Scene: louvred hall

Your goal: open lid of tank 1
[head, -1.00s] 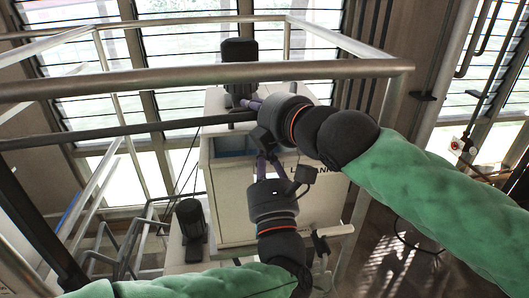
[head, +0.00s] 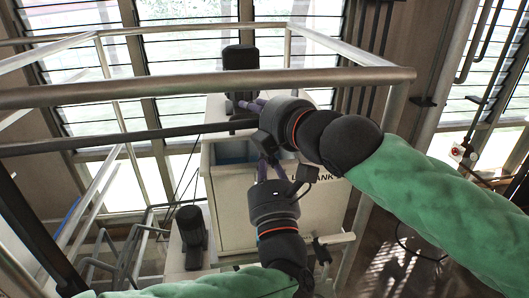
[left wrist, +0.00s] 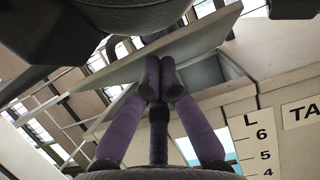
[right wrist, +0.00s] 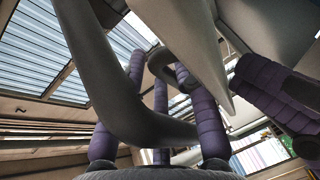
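The tank (head: 235,215) is a cream box with partly hidden lettering ending in "TANK". Its top opening shows bluish-grey inside in the head view. The lid (left wrist: 118,80) is a pale panel standing tilted above the opening (left wrist: 205,72) in the left wrist view. My left gripper (left wrist: 160,75) has its purple fingertips together at the lid's underside, over the opening; contact is unclear. My right gripper (right wrist: 165,70) is above the tank, its fingers apart around a dark curved handle (right wrist: 95,80) beside the lid's edge. Whether it grips the handle is unclear. My arms hide much of the lid in the head view.
A metal railing (head: 200,88) crosses in front of and above the tank. A black motor (head: 240,60) stands behind the opening, another (head: 190,228) to the left. My left gripper's fingers are close to the right gripper.

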